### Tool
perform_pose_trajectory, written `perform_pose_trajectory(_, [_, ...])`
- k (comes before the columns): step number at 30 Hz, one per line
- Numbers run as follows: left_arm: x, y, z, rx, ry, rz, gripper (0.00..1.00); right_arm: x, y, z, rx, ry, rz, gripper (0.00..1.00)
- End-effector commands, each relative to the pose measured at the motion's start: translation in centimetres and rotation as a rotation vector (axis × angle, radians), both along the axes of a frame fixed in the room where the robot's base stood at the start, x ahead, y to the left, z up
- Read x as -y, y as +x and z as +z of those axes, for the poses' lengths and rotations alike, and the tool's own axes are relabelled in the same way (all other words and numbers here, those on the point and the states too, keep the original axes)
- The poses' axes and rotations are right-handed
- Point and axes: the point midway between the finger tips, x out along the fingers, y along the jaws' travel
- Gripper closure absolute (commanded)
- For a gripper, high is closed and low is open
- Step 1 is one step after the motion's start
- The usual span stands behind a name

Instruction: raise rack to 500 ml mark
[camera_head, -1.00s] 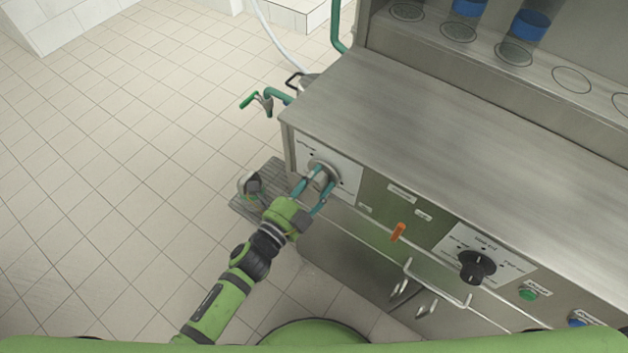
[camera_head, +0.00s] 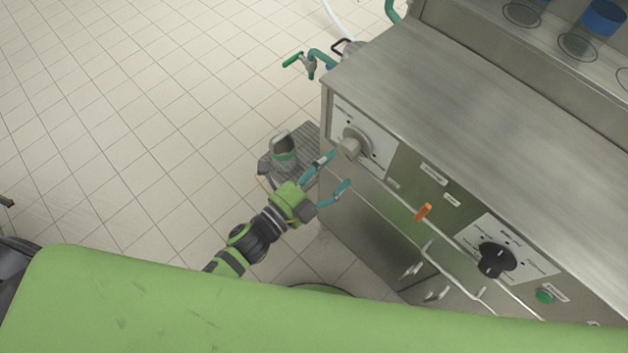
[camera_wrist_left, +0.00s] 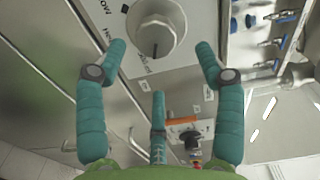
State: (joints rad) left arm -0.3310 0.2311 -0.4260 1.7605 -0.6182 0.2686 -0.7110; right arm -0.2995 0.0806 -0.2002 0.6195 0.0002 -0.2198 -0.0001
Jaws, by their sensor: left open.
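A round grey knob (camera_head: 350,147) sits on a white label plate (camera_head: 378,158) at the left end of the steel machine's front panel. In the left wrist view the knob (camera_wrist_left: 157,27) shows a dark pointer line, with "LOW" and partly hidden "Height" lettering beside it. My left gripper (camera_head: 340,169) is open and empty, its teal fingers apart from the knob and just in front of it. In the left wrist view its fingers (camera_wrist_left: 160,60) spread on both sides below the knob. I cannot make out the rack or a 500 ml mark. My right gripper is not in view.
An orange lever (camera_head: 423,212), a black selector dial (camera_head: 495,259) and a green button (camera_head: 544,296) lie further right on the panel. A metal container (camera_head: 284,150) stands on a grey grating left of the machine.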

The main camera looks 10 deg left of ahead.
Motion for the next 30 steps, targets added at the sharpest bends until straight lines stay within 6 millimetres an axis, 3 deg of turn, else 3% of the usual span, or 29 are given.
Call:
perform_pose_trajectory(3, [-1.4, -2.1, -0.1, -0.002, 0.0, 0.0, 0.31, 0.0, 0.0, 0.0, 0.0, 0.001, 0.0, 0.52])
perform_pose_trajectory(10, [-2.8, -4.1, 0.1, 0.002, 0.0, -0.001, 0.31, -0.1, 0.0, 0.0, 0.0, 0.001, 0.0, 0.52])
perform_pose_trajectory(30, [-3.1, -4.3, -0.2, -0.006, -0.002, 0.002, 0.31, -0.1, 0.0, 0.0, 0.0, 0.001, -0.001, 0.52])
